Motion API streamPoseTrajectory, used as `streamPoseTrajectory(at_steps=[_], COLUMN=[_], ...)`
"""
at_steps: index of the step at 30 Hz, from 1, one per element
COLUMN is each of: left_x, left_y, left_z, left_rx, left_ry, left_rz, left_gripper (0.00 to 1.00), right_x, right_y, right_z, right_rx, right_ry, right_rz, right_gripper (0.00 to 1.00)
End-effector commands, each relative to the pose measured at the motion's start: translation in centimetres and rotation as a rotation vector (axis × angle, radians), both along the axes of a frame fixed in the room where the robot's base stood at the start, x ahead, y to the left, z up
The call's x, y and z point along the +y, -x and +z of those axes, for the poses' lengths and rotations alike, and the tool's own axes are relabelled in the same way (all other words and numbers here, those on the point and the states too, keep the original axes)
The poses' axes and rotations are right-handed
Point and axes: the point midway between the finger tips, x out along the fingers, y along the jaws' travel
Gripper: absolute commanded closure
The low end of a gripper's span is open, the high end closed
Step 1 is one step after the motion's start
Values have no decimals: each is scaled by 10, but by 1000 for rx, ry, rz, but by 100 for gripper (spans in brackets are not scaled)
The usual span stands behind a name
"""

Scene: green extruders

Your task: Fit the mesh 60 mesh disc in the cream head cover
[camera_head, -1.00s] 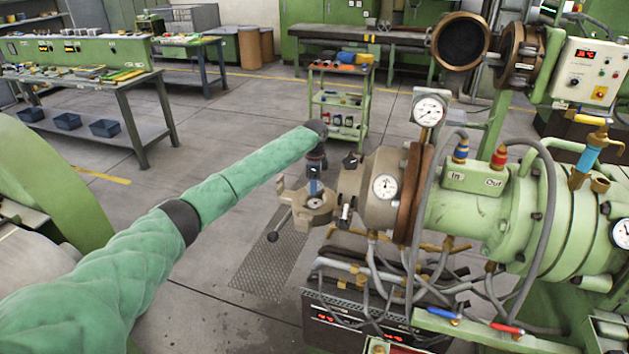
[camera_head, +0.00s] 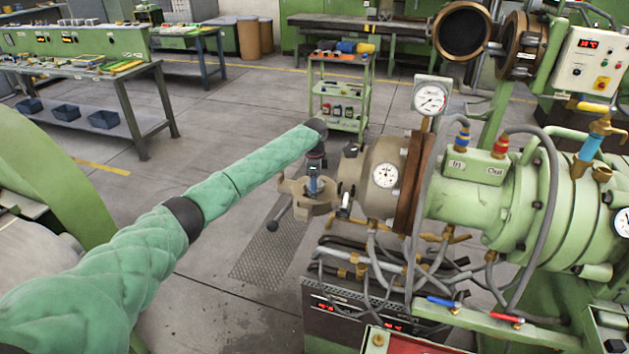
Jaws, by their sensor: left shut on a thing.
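The cream head cover (camera_head: 322,208) is swung open at the left end of the cream extruder head (camera_head: 372,192), with its ring facing up. My left gripper (camera_head: 314,188), at the end of the green-sleeved arm, points down over the ring. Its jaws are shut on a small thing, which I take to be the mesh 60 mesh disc. The disc is too small and too hidden to make out, and I cannot tell whether it touches the seat in the cover. My right gripper is not in view.
A green extruder barrel (camera_head: 468,205) with gauges and hoses fills the right side. Another extruder's brown open cover (camera_head: 465,35) is at the upper right. A green trolley (camera_head: 340,95) stands behind my gripper. Grey floor lies open to the left of the cover.

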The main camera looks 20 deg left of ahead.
Motion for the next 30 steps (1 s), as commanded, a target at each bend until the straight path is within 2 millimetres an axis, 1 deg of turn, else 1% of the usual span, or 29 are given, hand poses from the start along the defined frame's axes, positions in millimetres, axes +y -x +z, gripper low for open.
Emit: streamPoseTrajectory(at_steps=[3,8,18,20,26,30], left_x=[0,0,1,1,1,1], left_y=[0,0,0,0,0,0], left_z=[1,1,3,2,2,2], left_rx=[-1,-1,-1,-1,-1,-1], left_ry=[0,0,1,1,0,0], left_rz=[0,0,0,0,0,0], left_gripper=[72,72,72,72,72,72], right_x=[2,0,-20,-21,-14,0], right_y=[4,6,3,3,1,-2], right_z=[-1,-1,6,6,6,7], right_rx=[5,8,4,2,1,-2], right_ry=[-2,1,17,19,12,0], right_rz=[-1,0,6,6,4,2], right_gripper=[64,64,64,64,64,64])
